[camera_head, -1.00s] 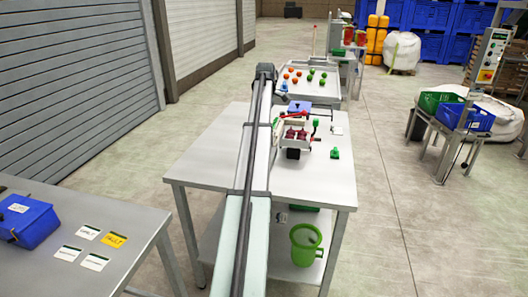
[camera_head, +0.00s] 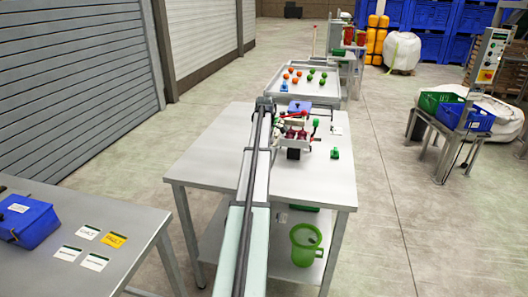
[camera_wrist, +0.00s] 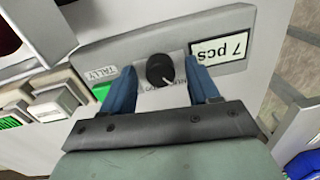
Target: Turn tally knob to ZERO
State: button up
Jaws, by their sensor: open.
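The tally knob (camera_wrist: 160,70) is a round black knob on a grey panel (camera_wrist: 130,45) in the wrist view. Its white pointer line points to the lower right. A TALLY label (camera_wrist: 100,74) is left of it and a display reading "7 pcs" (camera_wrist: 219,49) is right of it. Lettering below the knob is too small and partly covered to read. My gripper (camera_wrist: 162,82) is open, with one blue finger on each side of the knob and visible gaps to it. In the head view my arm reaches to the machine (camera_head: 297,133) on the table; the knob cannot be made out there.
In the wrist view, green and white buttons (camera_wrist: 55,100) lie left of the gripper. In the head view, a small green object (camera_head: 335,153) stands right of the machine on the table (camera_head: 315,185). A tray (camera_head: 320,95) of orange and green balls is behind.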

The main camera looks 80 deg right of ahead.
jog(key=c, duration=1)
jog(key=shift+c, duration=0.2)
jog(key=m, duration=0.6)
jog(key=shift+m, duration=0.3)
jog(key=m, duration=0.3)
jog(key=shift+m, duration=0.3)
jog(key=shift+a+m+t, duration=0.1)
jog(key=shift+m+t, duration=0.2)
jog(key=shift+m, duration=1.5)
